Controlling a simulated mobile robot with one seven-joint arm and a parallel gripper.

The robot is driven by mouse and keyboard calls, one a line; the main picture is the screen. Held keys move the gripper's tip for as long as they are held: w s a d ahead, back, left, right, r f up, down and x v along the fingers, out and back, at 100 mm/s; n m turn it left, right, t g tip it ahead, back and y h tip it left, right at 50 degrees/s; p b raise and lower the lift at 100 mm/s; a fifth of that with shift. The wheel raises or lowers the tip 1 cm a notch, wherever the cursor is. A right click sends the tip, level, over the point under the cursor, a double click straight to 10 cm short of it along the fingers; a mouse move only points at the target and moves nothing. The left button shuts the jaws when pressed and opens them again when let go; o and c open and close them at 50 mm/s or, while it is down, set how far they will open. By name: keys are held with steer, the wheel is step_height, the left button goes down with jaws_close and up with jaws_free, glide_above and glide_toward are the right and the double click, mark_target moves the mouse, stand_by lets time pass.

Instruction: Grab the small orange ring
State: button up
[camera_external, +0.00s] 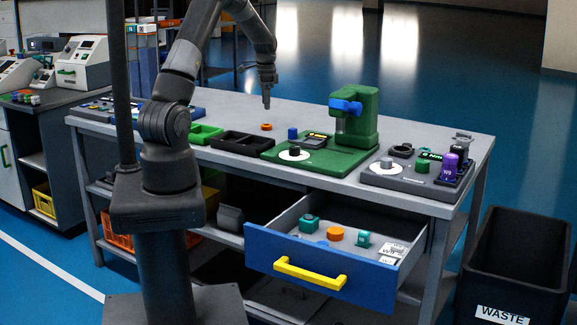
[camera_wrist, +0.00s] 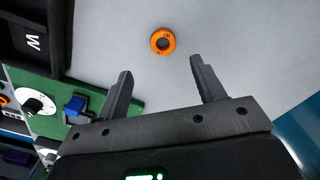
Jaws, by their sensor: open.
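The small orange ring (camera_external: 266,127) lies flat on the grey table, behind the black tray. In the wrist view the orange ring (camera_wrist: 163,41) shows its dark centre hole and sits beyond my fingertips, between their lines. My gripper (camera_external: 267,104) hangs above the table close to the ring, pointing down. In the wrist view my gripper (camera_wrist: 160,70) has its two fingers wide apart with nothing between them. The ring is apart from both fingers.
A black two-part tray (camera_external: 242,143) and a green tray (camera_external: 205,133) stand near the ring. A green press (camera_external: 355,120) is to the right. An open drawer (camera_external: 335,240) juts out in front, holding another orange part (camera_external: 335,233). The table around the ring is clear.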

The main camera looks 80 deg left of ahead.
mark_target(266, 125)
steer(key=f, duration=0.8)
steer(key=shift+a+f, duration=0.25)
steer(key=shift+f, duration=0.1)
steer(key=shift+c, duration=0.3)
steer(key=c, duration=1)
steer(key=shift+r, duration=0.15)
